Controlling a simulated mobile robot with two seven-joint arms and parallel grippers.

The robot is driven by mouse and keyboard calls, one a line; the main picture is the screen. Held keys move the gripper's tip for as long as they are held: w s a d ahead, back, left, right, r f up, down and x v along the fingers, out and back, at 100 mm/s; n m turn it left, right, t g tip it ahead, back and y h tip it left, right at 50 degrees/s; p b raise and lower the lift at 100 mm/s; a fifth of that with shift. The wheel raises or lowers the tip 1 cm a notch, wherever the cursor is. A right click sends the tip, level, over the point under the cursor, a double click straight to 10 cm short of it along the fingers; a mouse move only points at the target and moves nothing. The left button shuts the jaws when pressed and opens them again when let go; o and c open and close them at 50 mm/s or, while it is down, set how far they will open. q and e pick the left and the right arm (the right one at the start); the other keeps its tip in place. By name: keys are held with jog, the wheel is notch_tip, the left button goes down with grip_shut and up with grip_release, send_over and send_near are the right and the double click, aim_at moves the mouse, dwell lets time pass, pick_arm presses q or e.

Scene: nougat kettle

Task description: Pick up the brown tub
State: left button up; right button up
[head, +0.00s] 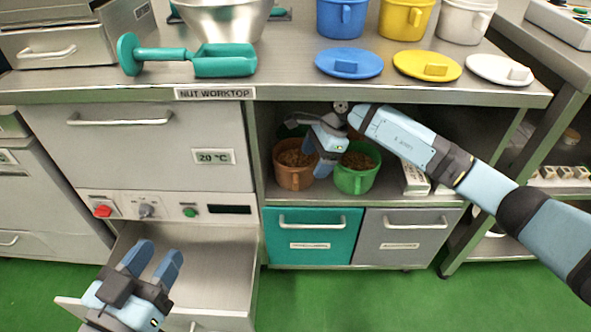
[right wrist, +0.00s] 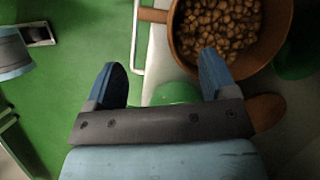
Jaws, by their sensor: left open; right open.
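The brown tub (head: 291,180), filled with nut-like pieces, stands upright on the shelf under the worktop, left of a green tub (head: 352,181). In the right wrist view the brown tub (right wrist: 242,72) is at the upper right, with its handle (right wrist: 152,15) pointing left. My right gripper (head: 315,160) is open at the two tubs, its fingers partly covering them. In the right wrist view the gap between its fingertips (right wrist: 158,62) is empty; the right finger overlaps the tub's rim, and contact is unclear. My left gripper (head: 155,255) is open and empty over a pulled-out drawer.
The worktop edge (head: 400,93) overhangs the shelf, and my right arm reaches in beneath it. A white box (head: 414,180) lies right of the green tub. A teal scoop (head: 225,62), steel bowl (head: 225,18) and coloured tubs with lids are on top. The drawer (head: 215,265) is open.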

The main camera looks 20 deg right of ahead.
aim_at(295, 170)
jog(key=b+x, duration=0.1)
jog(key=x, duration=0.1)
jog(key=b+x, duration=0.2)
jog(key=x, duration=0.1)
jog(key=shift+a+f, duration=0.1)
jog(key=shift+a, duration=0.35)
jog(key=shift+c, duration=0.4)
jog(key=c, duration=1.1)
pick_arm(q)
jog(key=shift+w+a+r+m+t, duration=0.15)
jog(key=shift+w+a+m+t, duration=0.3)
jog(key=shift+m, duration=0.45)
pick_arm(e)
jog(key=shift+c, duration=0.6)
